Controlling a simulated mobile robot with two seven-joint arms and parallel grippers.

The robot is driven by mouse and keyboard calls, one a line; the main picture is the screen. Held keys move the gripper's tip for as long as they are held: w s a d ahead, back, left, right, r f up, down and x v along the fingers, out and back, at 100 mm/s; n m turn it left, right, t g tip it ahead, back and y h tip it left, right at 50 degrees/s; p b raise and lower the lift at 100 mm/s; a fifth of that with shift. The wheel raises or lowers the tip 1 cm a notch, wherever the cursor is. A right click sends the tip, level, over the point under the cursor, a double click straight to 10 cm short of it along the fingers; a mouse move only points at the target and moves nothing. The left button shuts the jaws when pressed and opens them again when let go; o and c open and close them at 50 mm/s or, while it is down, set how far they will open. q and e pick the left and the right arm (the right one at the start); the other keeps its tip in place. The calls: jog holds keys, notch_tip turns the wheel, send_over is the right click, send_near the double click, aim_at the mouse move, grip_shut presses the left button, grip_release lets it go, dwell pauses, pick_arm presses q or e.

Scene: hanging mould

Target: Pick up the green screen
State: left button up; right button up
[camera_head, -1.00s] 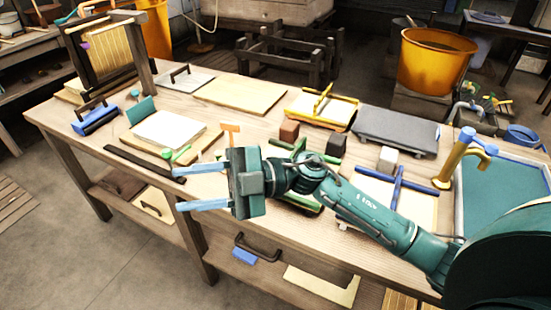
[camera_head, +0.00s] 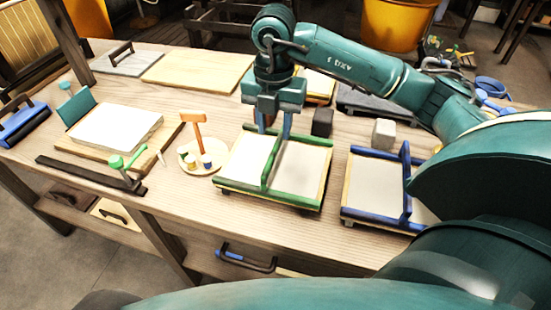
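The green screen (camera_head: 268,196) lies flat on the workbench near the front edge, at the middle of the head view. It has green rails, pale panels and a raised green bar across its middle. My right gripper (camera_head: 273,133) points down at the screen's far edge, near the far end of that bar. Its two blue fingers are apart, so it is open. I cannot tell whether the fingertips touch the screen. My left gripper is not in view.
A blue-railed screen (camera_head: 376,213) lies to the right. A round dish (camera_head: 200,166) with small items and an orange-handled tool (camera_head: 196,130) stands close on the left. A black block (camera_head: 322,122) and a white block (camera_head: 384,133) sit behind. A board (camera_head: 200,72) lies farther back.

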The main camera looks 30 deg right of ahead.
aim_at(277, 144)
jog(key=shift+f, duration=0.8)
jog(key=f, duration=0.2)
jog(key=s+f, duration=0.1)
jog(key=f, duration=0.1)
jog(key=shift+d+f, duration=0.1)
jog(key=shift+f, duration=0.05)
jog(key=shift+w+f, duration=0.1)
jog(key=shift+f, duration=0.35)
jog(key=shift+c, duration=0.6)
grip_shut()
